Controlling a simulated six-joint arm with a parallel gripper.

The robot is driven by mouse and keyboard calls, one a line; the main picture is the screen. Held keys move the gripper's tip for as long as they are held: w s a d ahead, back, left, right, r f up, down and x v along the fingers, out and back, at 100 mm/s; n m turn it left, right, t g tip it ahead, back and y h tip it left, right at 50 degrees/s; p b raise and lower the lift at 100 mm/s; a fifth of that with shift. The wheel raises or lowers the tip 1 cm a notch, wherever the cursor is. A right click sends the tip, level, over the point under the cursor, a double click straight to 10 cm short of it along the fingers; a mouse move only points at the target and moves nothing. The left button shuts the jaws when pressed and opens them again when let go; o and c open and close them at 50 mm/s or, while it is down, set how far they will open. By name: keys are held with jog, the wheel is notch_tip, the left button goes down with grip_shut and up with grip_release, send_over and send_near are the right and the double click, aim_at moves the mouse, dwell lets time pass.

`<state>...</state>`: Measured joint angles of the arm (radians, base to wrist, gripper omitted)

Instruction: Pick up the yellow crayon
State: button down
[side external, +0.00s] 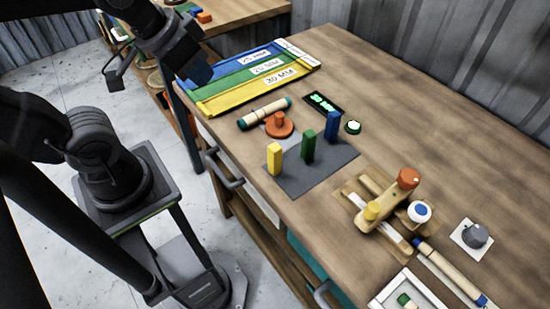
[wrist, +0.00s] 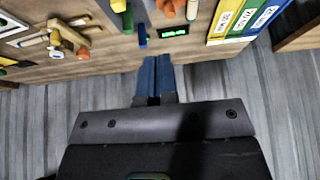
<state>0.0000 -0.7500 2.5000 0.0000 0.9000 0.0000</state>
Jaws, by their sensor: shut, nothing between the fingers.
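I see no clear crayon. The yellow thing closest to one is a small upright yellow block (side external: 274,158) on a grey mat (side external: 312,169), in the side view. A green block (side external: 309,146) and a blue block (side external: 332,125) stand in a row with it. My gripper (side external: 197,72) is at the upper left of the side view, above the left edge of the bench and well apart from the yellow block. In the wrist view my gripper (wrist: 155,62) has its blue fingers together, with nothing between them.
An orange round piece with a knob (side external: 279,125), a rattan roll (side external: 264,113) and a small green display (side external: 322,103) lie near the mat. Coloured strips (side external: 250,75) lie at the back. A wooden jig (side external: 385,205) stands right of the mat.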

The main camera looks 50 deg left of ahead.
jog(key=c, duration=1.8)
grip_release()
jog(key=o, duration=1)
jog(key=shift+c, duration=0.2)
jog(key=m+g, duration=0.6)
jog(key=m, duration=1.1)
send_over(275, 147)
notch_tip(275, 147, down, 7)
jog(key=shift+m, duration=0.3)
jog(key=f, duration=0.8)
jog(key=shift+s+d+f, duration=0.1)
jog(key=shift+s+d, duration=0.1)
jog(key=shift+d, duration=0.1)
jog(key=shift+w+a+f, duration=0.1)
jog(key=shift+a+f, duration=0.05)
jog(key=shift+f, duration=1.2)
jog(key=shift+w+a+f, duration=0.1)
jog(key=shift+a+f, duration=0.05)
jog(key=shift+f, duration=1.2)
